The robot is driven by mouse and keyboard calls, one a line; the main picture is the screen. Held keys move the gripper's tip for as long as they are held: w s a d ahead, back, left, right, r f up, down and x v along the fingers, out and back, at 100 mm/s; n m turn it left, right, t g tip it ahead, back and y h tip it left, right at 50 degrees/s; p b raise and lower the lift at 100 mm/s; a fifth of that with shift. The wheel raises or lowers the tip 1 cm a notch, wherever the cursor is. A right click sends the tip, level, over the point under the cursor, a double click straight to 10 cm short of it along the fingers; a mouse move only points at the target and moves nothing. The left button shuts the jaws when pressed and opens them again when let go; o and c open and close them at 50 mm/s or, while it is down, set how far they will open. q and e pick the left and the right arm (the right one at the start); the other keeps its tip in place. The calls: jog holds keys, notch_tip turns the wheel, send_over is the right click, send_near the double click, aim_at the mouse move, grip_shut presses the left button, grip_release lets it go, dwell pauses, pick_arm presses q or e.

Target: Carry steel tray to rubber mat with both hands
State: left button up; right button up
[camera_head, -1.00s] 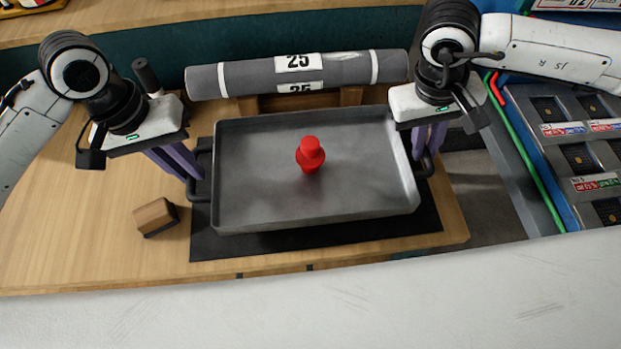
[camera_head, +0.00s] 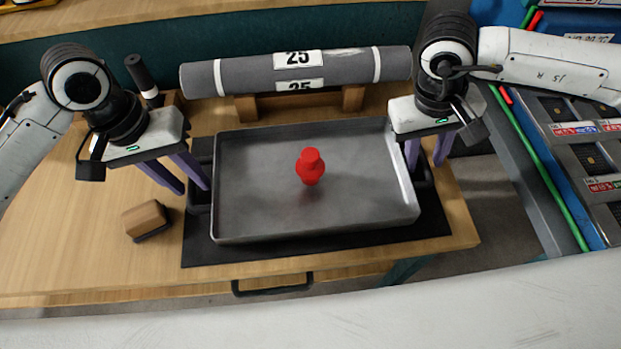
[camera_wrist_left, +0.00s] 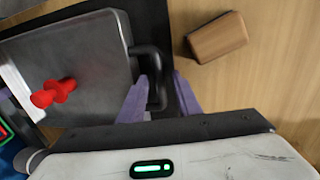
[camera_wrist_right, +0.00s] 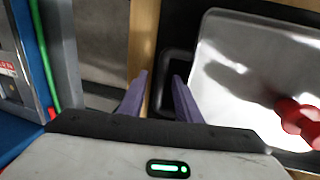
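The grey steel tray (camera_head: 265,195) lies flat on the black rubber mat (camera_head: 310,251) on the wooden table. A red knobbed object (camera_head: 310,167) stands upright in the tray. My left gripper (camera_head: 195,188) is open at the tray's left handle; in the left wrist view the dark handle (camera_wrist_left: 161,62) lies between its spread purple fingers. My right gripper (camera_head: 426,166) is open at the right handle; in the right wrist view its fingers are spread near that handle (camera_wrist_right: 177,62). Both handles are partly hidden in the head view.
A grey roll (camera_head: 345,67) marked 25 rests on wooden supports behind the tray. A wooden block (camera_head: 146,218) lies left of the mat. A dark cylinder (camera_head: 141,75) stands behind my left gripper. A blue rack with compartments (camera_head: 565,130) is at the right.

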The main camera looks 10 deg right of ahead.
jog(key=shift+a+r, duration=0.1)
jog(key=shift+r, duration=0.15)
pick_arm(q)
notch_tip(320, 180, up, 12)
jog(key=a, duration=0.2)
jog(key=shift+a+f, duration=0.15)
pick_arm(e)
notch_tip(320, 180, up, 11)
jog(key=a, duration=0.2)
jog(key=shift+r, duration=0.2)
jog(key=shift+a, duration=0.1)
